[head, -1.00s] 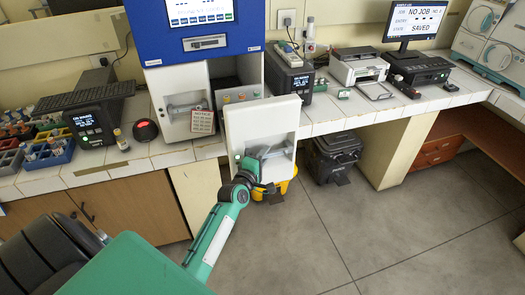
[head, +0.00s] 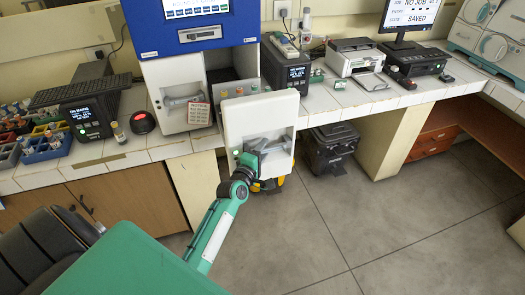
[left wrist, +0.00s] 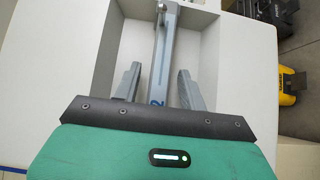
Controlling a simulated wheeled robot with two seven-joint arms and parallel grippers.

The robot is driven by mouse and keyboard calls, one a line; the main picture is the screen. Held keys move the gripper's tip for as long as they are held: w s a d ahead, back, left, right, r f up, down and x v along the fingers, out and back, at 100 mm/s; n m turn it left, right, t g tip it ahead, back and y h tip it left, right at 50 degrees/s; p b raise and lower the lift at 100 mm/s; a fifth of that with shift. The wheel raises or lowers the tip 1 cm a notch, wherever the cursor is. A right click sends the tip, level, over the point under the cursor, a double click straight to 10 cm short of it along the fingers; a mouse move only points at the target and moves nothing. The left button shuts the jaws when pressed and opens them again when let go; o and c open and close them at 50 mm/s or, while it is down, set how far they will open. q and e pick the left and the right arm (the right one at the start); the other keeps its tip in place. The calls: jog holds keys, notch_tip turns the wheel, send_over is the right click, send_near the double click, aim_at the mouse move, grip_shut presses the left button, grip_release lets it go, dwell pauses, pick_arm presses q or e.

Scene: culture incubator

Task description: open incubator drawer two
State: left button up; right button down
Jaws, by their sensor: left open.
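The blue and white incubator (head: 198,68) stands on the bench. Drawer two's white front (head: 235,122) stands out from it towards me, with an open bay and vials behind. Its grey bar handle (left wrist: 166,40), marked 2 near its end, lies in a recess of the front. My left gripper (head: 262,152) is at this recess. In the left wrist view my left gripper (left wrist: 160,72) is open, with one finger on each side of the handle and visible gaps between. My right gripper is not in view.
The neighbouring drawer (head: 187,103) on the left is closed and carries a notice card (head: 199,113). A black bin (head: 332,148) and something yellow (left wrist: 287,85) are under the bench. The floor (head: 310,225) in front is clear.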

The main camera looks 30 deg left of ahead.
pick_arm(q)
jog(key=s+d+b, duration=0.1)
jog(key=s+b, duration=0.3)
jog(key=s, duration=0.9)
jog(key=shift+s, duration=0.4)
